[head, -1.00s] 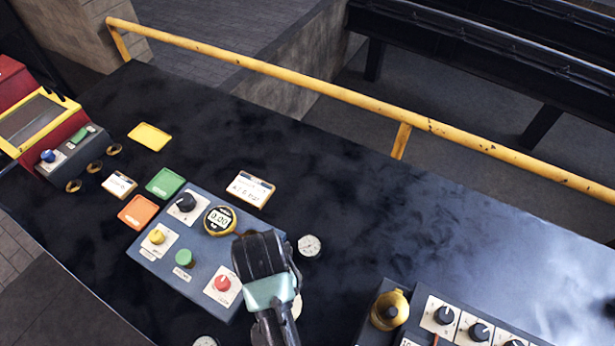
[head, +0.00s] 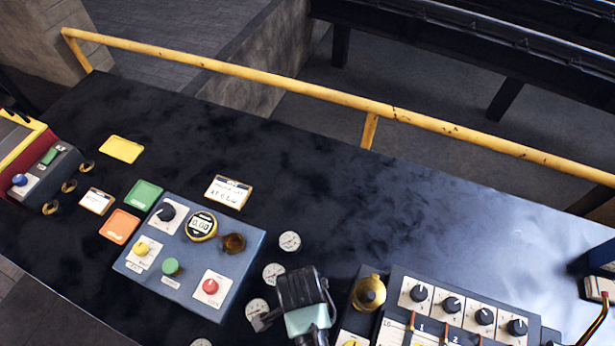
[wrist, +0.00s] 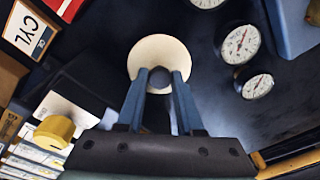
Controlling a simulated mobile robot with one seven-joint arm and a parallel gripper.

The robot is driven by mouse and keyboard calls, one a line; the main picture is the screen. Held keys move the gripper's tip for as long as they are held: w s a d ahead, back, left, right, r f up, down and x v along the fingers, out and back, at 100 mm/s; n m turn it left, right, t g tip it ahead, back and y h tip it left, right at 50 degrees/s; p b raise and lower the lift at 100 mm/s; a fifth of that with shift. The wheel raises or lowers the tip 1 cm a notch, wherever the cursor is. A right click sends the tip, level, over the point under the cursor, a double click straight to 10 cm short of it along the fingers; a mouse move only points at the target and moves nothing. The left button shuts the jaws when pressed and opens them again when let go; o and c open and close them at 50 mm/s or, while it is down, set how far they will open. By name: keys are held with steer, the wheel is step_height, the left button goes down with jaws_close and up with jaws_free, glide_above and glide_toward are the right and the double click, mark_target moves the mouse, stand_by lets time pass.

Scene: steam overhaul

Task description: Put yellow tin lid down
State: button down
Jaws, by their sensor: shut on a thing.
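My gripper (wrist: 160,80) is shut on the knob of a round, pale cream-yellow lid (wrist: 160,52), seen in the wrist view with dark bench top around it. The height of the lid above the bench is hard to tell. In the head view my gripper (head: 303,290) is over the bench between the blue control box and the right-hand panel, and hides the lid. A flat yellow square (head: 121,149) lies at the far left of the bench. A round brown opening (head: 233,243) shows on the blue control box (head: 240,270).
White dial gauges (head: 290,241) lie left of my gripper. The switch panel (head: 393,300) with a brass knobbed piece (head: 369,295) stands close on the right. Green (head: 144,195) and orange (head: 119,226) squares lie left. The bench's back middle is clear, before a yellow rail (head: 290,90).

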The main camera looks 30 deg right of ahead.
steer(key=shift+f, duration=2.1)
steer(key=c, duration=0.5)
jaws_free()
steer(key=shift+f, duration=0.1)
steer(key=shift+c, duration=0.2)
steer(key=r, duration=1.2)
steer(key=shift+s+a+r, duration=0.15)
steer(key=shift+a, duration=0.25)
